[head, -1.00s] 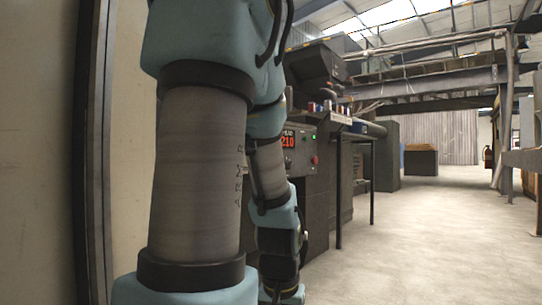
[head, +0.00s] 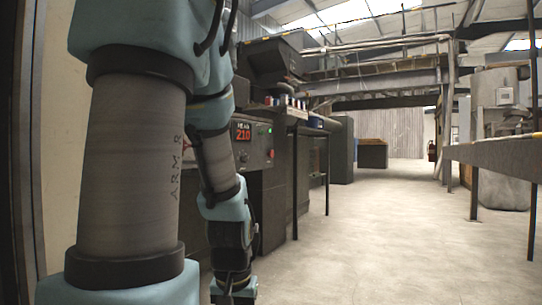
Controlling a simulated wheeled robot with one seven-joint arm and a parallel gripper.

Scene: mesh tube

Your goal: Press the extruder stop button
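The extruder's control panel (head: 253,156) stands left of the middle in the head view, partly behind my arm. It has a lit red display reading 210 (head: 243,131), a small green light or button (head: 269,131), and a small red button (head: 271,153) below the green one. I cannot read any label that says which is the stop button. My arm hangs down in front of the panel's left part, and its lower end reaches the bottom edge of the picture. My gripper's fingers do not show.
A dark hopper (head: 268,62) sits above the panel. A narrow dark-legged table (head: 312,131) with coloured spools (head: 284,101) stands behind it. A long bench (head: 495,152) and a large grey tank (head: 503,105) are at right. The concrete floor (head: 375,240) between is clear.

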